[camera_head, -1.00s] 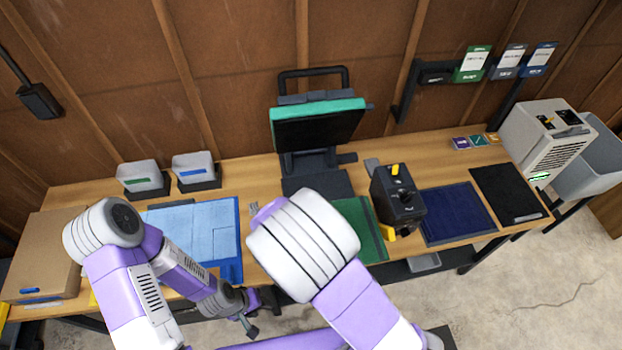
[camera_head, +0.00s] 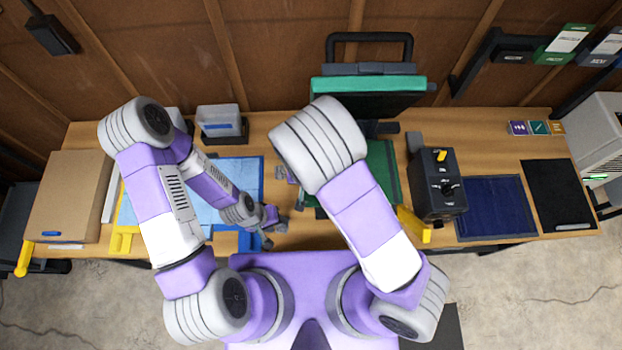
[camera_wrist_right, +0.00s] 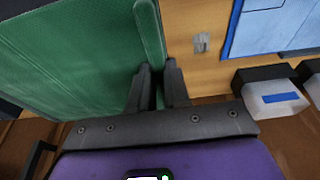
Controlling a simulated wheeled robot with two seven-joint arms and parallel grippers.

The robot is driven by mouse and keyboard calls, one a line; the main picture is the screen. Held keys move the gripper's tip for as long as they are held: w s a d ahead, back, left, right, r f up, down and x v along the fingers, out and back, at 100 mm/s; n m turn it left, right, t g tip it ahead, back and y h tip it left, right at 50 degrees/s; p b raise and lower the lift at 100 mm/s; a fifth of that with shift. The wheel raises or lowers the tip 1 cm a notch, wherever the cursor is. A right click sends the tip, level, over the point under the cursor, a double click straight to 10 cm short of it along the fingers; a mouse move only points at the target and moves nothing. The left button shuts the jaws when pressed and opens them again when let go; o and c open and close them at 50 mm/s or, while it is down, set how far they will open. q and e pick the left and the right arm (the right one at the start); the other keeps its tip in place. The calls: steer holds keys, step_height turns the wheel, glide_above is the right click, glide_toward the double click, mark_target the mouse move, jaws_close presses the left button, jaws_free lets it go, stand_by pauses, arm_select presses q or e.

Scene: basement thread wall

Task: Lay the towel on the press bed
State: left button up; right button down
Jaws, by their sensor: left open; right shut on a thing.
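My left gripper (camera_head: 276,234) is open and empty near the bench's front edge.
A light-blue sheet (camera_head: 240,172) lies at left, with a white bin (camera_head: 219,121) behind it and a cardboard box (camera_head: 70,196) farther left. A black device with a yellow knob (camera_head: 438,184), a navy mat (camera_head: 495,206) and a black mat (camera_head: 557,193) lie at right.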

step_height(320, 180, down, 4)
steer(key=shift+r, duration=0.1)
arm_select(q)
steer(key=shift+w, duration=0.1)
arm_select(e)
steer(key=shift+w, duration=0.1)
arm_select(q)
steer(key=shift+f, duration=0.15)
arm_select(e)
steer(key=shift+f, duration=0.25)
steer(key=c, duration=1.1)
jaws_free()
steer(key=shift+r, duration=0.1)
steer(key=p+v, duration=0.1)
steer(key=v, duration=1.1)
arm_select(q)
steer(key=shift+r, duration=0.8)
